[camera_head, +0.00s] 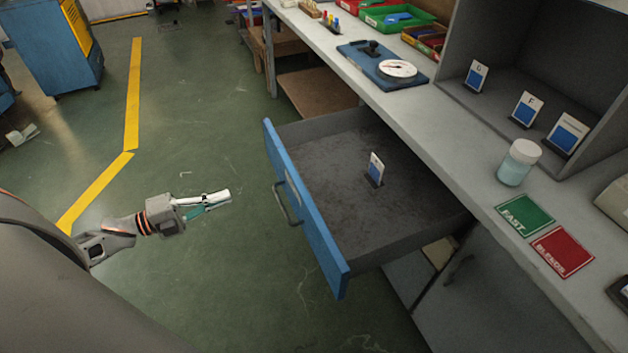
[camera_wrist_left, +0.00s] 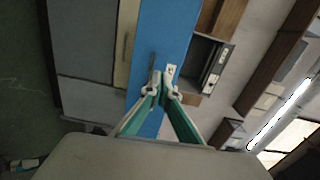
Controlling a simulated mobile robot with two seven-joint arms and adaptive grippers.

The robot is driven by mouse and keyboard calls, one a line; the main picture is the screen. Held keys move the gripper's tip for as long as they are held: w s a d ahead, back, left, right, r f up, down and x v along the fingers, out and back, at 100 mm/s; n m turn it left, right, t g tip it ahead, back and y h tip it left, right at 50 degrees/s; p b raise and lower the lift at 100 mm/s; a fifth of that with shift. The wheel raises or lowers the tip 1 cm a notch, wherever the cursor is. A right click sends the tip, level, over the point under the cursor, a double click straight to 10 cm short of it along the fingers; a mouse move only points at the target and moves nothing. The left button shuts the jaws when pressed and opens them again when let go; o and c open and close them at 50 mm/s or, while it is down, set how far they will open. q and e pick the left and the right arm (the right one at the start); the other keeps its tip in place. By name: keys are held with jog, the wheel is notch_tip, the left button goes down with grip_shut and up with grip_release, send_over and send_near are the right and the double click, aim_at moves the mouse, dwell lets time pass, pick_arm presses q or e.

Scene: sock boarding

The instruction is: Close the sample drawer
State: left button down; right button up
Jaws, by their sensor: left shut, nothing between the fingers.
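The sample drawer (camera_head: 325,170) is pulled well out from under the bench in the head view. It has a blue front panel (camera_head: 305,215) with a dark handle (camera_head: 284,203) and a grey interior. A small white and blue card in a holder (camera_head: 375,169) stands inside it. My left gripper (camera_head: 229,195) is shut and empty, in front of the drawer, a little left of the handle and apart from it. In the left wrist view, the shut fingertips (camera_wrist_left: 163,90) point toward the blue front panel (camera_wrist_left: 165,35). My right gripper is not in view.
The bench (camera_head: 450,130) carries a jar (camera_head: 518,162), a green card (camera_head: 524,215), a red card (camera_head: 562,252), a blue board with a white disc (camera_head: 398,69) and a grey cubby (camera_head: 550,50) with labelled cards. Open green floor (camera_head: 190,270) lies around my left arm.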

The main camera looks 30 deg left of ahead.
pick_arm(q)
send_near(284, 176)
jog(key=shift+m, duration=0.4)
jog(key=x, duration=0.5)
jog(key=shift+w+d+r, duration=0.1)
jog(key=shift+w+d, duration=0.05)
jog(key=shift+d, duration=0.1)
jog(key=shift+w+d, duration=0.4)
jog(key=shift+w, duration=0.1)
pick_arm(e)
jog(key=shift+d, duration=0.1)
pick_arm(q)
jog(key=shift+w+d, duration=0.1)
jog(key=shift+d, duration=0.05)
